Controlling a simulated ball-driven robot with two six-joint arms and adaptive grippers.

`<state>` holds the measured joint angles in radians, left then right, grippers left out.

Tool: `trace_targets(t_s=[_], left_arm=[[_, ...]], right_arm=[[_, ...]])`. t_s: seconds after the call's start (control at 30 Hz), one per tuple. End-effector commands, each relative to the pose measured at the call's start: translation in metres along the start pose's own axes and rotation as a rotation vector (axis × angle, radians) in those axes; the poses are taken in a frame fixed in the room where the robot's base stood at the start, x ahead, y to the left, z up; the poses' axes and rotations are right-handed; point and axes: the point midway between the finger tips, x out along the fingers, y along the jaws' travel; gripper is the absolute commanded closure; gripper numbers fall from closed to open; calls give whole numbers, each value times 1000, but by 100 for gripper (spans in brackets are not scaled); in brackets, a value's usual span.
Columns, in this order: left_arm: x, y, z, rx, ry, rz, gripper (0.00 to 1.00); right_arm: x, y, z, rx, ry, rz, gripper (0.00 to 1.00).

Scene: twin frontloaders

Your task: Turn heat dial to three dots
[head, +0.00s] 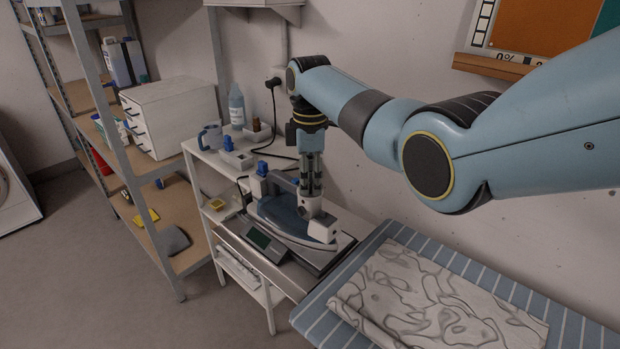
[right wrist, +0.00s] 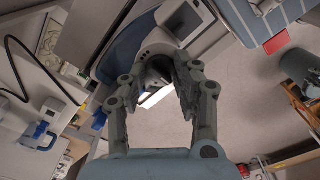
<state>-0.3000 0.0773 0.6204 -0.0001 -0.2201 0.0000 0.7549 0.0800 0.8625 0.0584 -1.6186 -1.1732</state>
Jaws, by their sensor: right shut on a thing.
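The iron (head: 280,212), blue and white with a grey handle, sits on a stand on the white shelf unit beside the ironing board. My right gripper (head: 313,194) points straight down over the iron's near end. In the right wrist view, my right gripper (right wrist: 172,82) has its fingers closed around a dark round knob (right wrist: 157,68), which appears to be the heat dial on the iron's white part. The dial's markings and dots cannot be made out. My left gripper is out of view.
The striped ironing board (head: 316,311) holds a folded patterned cloth (head: 430,300). Floor is clear at left front.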

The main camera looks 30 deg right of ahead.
Motion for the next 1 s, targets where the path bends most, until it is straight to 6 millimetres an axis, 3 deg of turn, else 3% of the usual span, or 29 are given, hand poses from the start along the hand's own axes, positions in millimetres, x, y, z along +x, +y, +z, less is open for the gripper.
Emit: trace_targets(t_s=[0.1, 0.47, 1.0], left_arm=[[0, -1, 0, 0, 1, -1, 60], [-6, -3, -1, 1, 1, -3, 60], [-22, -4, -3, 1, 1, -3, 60]], right_arm=[[0, 0, 0, 0, 0, 0, 100], [-1, 0, 0, 63, -1, -2, 100], [-1, 0, 0, 507, -1, -1, 100]])
